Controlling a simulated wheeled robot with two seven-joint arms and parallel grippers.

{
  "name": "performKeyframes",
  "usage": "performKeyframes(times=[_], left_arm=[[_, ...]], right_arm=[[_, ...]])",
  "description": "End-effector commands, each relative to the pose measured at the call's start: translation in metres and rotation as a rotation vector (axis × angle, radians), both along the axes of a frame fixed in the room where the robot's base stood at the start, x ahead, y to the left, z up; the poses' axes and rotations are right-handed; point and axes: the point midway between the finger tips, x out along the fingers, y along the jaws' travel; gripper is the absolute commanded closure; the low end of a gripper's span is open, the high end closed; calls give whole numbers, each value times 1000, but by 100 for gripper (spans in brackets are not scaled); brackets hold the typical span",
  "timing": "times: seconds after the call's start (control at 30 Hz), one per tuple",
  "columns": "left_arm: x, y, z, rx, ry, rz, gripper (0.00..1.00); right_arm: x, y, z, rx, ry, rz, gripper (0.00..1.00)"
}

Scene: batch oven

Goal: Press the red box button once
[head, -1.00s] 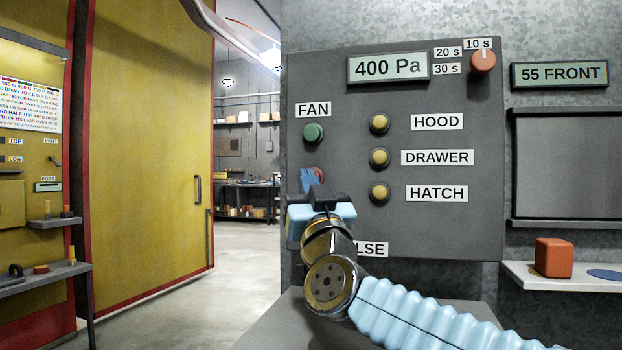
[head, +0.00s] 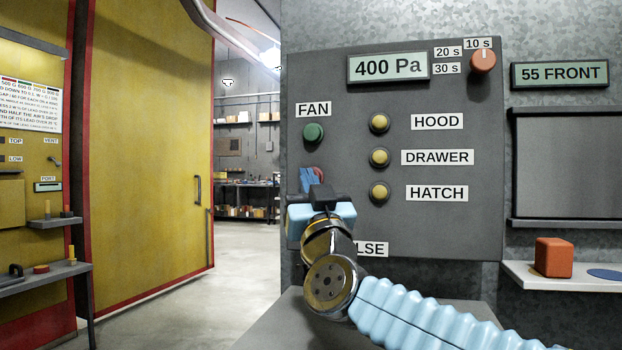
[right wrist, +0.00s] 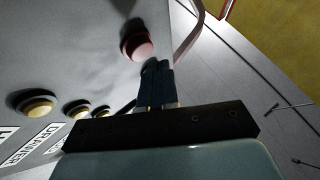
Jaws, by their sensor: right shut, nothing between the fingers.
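A round red button (right wrist: 137,43) shows in the right wrist view on the grey panel. My right gripper (right wrist: 156,68) is shut and empty, its fingertips close beside and slightly below the button in that picture. I cannot tell whether they touch it. In the head view, my right gripper (head: 312,180) is in front of the lower left of the control panel (head: 460,225). My left gripper is not in view.
The panel has a green FAN button (head: 313,133), yellow HOOD (head: 379,123), DRAWER (head: 379,158) and HATCH (head: 379,192) buttons, a red knob (head: 483,62) and a "400 Pa" display (head: 388,67). A red-orange block (head: 554,257) sits on a shelf (head: 520,275) at right.

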Motion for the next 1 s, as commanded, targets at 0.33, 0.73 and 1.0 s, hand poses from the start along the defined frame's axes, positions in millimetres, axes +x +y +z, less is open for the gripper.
performKeyframes(times=[0.33, 0.73, 1.0], left_arm=[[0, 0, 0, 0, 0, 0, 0], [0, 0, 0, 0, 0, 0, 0], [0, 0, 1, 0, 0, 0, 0]], right_arm=[[0, 0, 0, 0, 0, 0, 100], [0, 0, 0, 0, 0, 0, 100], [8, -3, 1, 0, 0, -1, 100]])
